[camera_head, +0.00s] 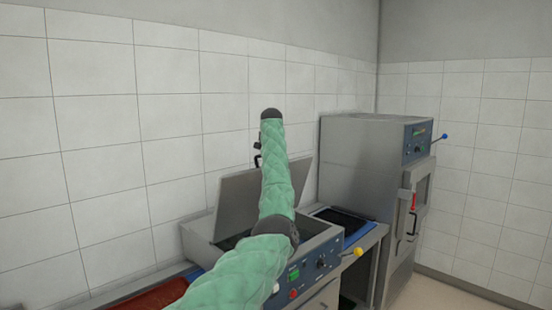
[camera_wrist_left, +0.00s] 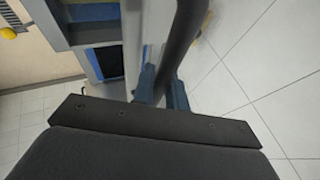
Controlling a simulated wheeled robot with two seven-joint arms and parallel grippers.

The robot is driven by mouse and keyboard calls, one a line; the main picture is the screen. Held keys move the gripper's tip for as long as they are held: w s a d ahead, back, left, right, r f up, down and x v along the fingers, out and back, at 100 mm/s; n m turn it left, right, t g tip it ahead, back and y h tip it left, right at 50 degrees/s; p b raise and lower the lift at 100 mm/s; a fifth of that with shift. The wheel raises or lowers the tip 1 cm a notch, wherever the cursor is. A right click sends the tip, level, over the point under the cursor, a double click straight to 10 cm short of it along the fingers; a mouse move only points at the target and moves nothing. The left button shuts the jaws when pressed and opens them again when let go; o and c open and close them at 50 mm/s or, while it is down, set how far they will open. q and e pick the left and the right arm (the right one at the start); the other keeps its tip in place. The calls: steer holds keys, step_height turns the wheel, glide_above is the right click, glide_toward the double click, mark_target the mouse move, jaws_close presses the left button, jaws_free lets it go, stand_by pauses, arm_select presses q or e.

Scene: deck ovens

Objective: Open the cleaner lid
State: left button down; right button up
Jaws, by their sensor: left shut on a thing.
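The cleaner lid (camera_head: 232,192) is a flat grey metal panel. It stands raised and tilted back above the cleaner's housing (camera_head: 322,248) in the head view. In the head view a small dark piece shows beside the arm, and the gripper is mostly hidden. My right gripper is not in view.
A control panel with a yellow-knobbed lever (camera_head: 357,252) is on the cleaner's front. White tiled wall (camera_head: 170,100) is close behind. A reddish surface (camera_head: 150,298) lies at lower left.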

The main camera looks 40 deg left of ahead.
arm_select(q)
steer(key=shift+a, duration=0.25)
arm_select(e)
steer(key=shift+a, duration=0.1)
arm_select(q)
steer(key=c, duration=1.5)
jaws_free()
steer(key=shift+o, duration=0.5)
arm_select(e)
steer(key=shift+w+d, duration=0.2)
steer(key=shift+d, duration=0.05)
arm_select(q)
steer(key=shift+r, duration=0.1)
